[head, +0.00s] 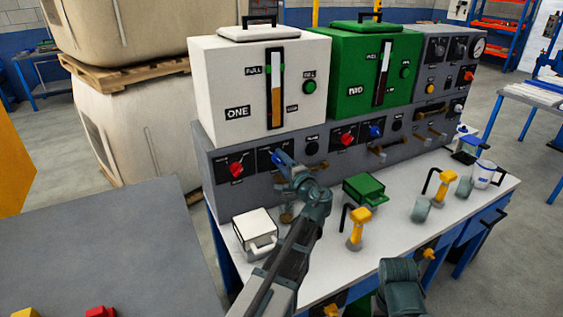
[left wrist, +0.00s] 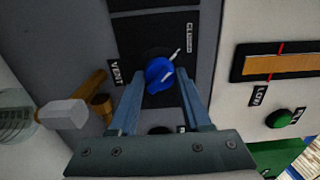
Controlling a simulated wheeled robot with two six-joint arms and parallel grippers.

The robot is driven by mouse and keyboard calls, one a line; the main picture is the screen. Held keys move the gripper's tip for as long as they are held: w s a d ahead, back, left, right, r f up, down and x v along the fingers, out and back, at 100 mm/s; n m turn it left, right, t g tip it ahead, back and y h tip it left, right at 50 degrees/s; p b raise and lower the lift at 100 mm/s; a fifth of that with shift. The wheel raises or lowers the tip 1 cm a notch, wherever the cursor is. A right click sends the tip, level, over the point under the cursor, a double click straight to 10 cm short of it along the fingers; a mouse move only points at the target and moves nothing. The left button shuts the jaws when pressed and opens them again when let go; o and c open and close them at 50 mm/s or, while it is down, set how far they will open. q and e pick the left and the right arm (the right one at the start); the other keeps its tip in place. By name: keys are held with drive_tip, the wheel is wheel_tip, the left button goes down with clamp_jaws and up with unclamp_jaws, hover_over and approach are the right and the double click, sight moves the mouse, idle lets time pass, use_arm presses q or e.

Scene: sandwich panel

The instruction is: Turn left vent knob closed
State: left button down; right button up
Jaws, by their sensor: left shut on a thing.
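The left vent knob is blue and sits on a dark plate on the grey panel, under the white tank; it shows in the left wrist view (left wrist: 156,74). A white pointer on it slants up and right, toward the side with the partly readable "CL..." label (left wrist: 189,37). The "VENT" label (left wrist: 115,73) is at the left. My left gripper (left wrist: 160,82) has one finger on each side of the knob and is shut on it. In the head view my left gripper (head: 281,160) reaches the panel and hides most of the knob.
A red knob (head: 236,169) is just left of it. A second red knob (head: 346,139) and blue knob (head: 376,131) are under the green tank (head: 366,62). A brass tap (left wrist: 88,92) is close by. A white box (head: 256,231) and yellow-handled tool (head: 358,222) stand on the bench.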

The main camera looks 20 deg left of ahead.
idle(0.4)
use_arm(q)
drive_tip(key=shift+c, duration=1.8)
unclamp_jaws()
drive_tip(key=v, duration=1.3)
drive_tip(key=shift+s+d, duration=0.25)
drive_tip(key=shift+d, duration=0.05)
